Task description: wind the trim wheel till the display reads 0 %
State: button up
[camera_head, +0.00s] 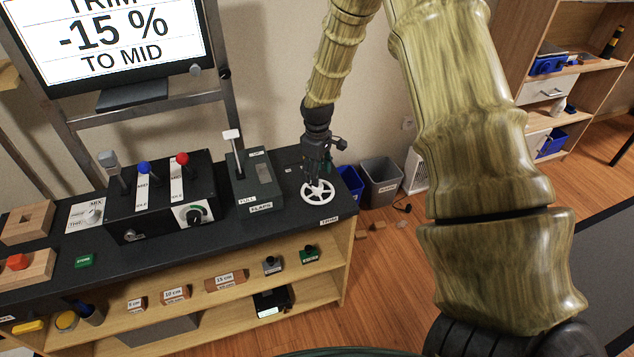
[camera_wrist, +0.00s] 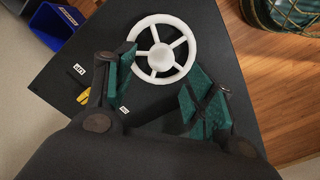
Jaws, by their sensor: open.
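The white spoked trim wheel (camera_head: 318,193) lies flat at the right end of the dark console top. In the wrist view the wheel (camera_wrist: 161,72) shows its rim, spokes and round hub. My gripper (camera_head: 315,178) is above the wheel, pointing down. In the wrist view my gripper (camera_wrist: 160,88) is open, its green-padded fingers on either side of the wheel's near part. I cannot tell if a finger touches the rim. The display (camera_head: 115,38) reads TRIM, -15 %, TO MID.
A flaps lever unit (camera_head: 253,185) stands just left of the wheel. Further left is a throttle box (camera_head: 160,195) with blue and red knobs. A grey bin (camera_head: 381,182) and a blue bin (camera_head: 349,184) stand beyond the console's right end. A shelf (camera_head: 200,300) runs below the top.

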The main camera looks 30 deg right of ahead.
aim_at(318, 189)
jog(key=f, duration=0.1)
jog(key=f+p, duration=0.1)
jog(key=f, duration=0.1)
jog(key=shift+s+f, duration=0.2)
jog(key=shift+f, duration=1)
jog(key=c, duration=1)
